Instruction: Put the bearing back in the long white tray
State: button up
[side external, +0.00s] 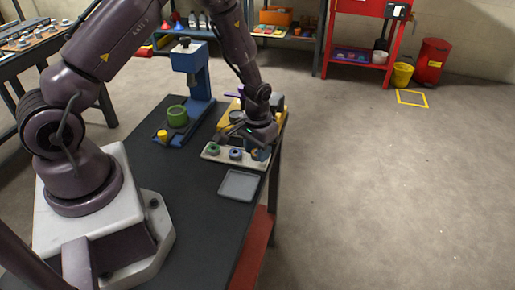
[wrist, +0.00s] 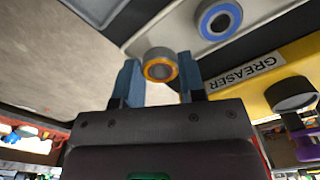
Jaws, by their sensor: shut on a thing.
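My gripper (side external: 260,147) is low over the right end of the long white tray (side external: 228,163) in the side view. In the wrist view its two blue-grey fingers are shut on a metal bearing with an orange ring (wrist: 160,66). The arm and fingers mostly hide this bearing in the side view, and I cannot tell whether it touches the tray. A green-ringed bearing (side external: 214,148) and a blue-ringed bearing (side external: 236,153) sit in the tray. The blue-ringed one also shows in the wrist view (wrist: 220,20), beside my fingers.
The yellow greaser (wrist: 285,62) stands right behind the tray. A shallow grey tray (side external: 239,185) lies in front of it. A blue press (side external: 198,85), a green cylinder (side external: 177,116) and a small yellow cylinder (side external: 162,136) stand to the left. The dark bench front is clear.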

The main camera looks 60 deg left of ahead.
jog(key=shift+f, duration=0.6)
jog(key=o, duration=0.9)
jog(key=shift+c, duration=0.2)
jog(key=s+d+r+m+t, duration=0.1)
jog(key=s+d+r, duration=0.15)
jog(key=r, duration=1.05)
jog(key=s+d+r+t, duration=0.1)
jog(key=s+r, duration=0.2)
jog(key=r, duration=1.1)
jog(key=s+d+r+m+t, duration=0.1)
jog(key=s+r, duration=0.2)
jog(key=s, duration=0.3)
jog(key=s+d+r+m+t, duration=0.1)
jog(key=s+d+r+t, duration=0.1)
jog(key=s+r, duration=0.2)
jog(key=shift+s+d+t, duration=0.3)
jog(key=shift+s, duration=0.9)
